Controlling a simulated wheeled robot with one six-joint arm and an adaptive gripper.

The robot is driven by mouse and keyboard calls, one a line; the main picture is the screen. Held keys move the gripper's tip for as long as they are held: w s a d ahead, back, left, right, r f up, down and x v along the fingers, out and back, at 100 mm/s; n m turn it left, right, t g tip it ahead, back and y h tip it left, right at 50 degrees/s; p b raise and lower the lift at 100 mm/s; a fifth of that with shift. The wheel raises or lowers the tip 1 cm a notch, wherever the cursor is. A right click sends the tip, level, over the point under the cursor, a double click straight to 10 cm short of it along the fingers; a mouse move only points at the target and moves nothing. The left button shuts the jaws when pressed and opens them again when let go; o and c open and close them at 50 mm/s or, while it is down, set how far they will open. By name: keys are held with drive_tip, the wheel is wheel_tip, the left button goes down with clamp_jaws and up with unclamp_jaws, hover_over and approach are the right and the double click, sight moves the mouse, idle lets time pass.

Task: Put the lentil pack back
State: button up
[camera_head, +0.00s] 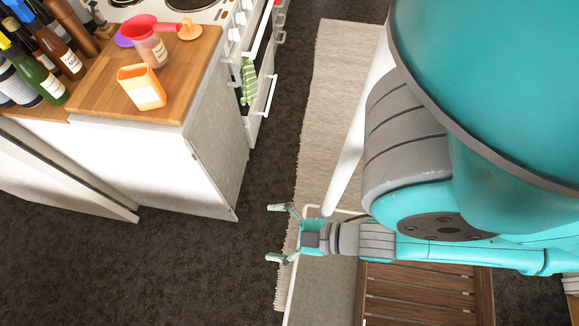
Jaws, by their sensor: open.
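A small orange pack with a pale label (141,88) stands on the wooden worktop (95,95) near its front edge, at the upper left. It looks like the lentil pack, but its print is too small to read. My gripper (276,232) is open and empty. It is low over the floor area, to the right of and well away from the counter, with its fingers pointing left.
Several bottles (38,78) crowd the worktop's left. A white cooker (240,30) with a green towel (249,80) adjoins it. Dark floor (200,270) lies clear between counter and gripper.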

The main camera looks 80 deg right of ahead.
drive_tip(key=s+r+m, duration=0.3)
drive_tip(key=m, duration=0.1)
drive_tip(key=shift+s+d+r+m+t, duration=0.15)
drive_tip(key=shift+s+r+m+t, duration=0.15)
drive_tip(key=shift+s+r+t, duration=0.1)
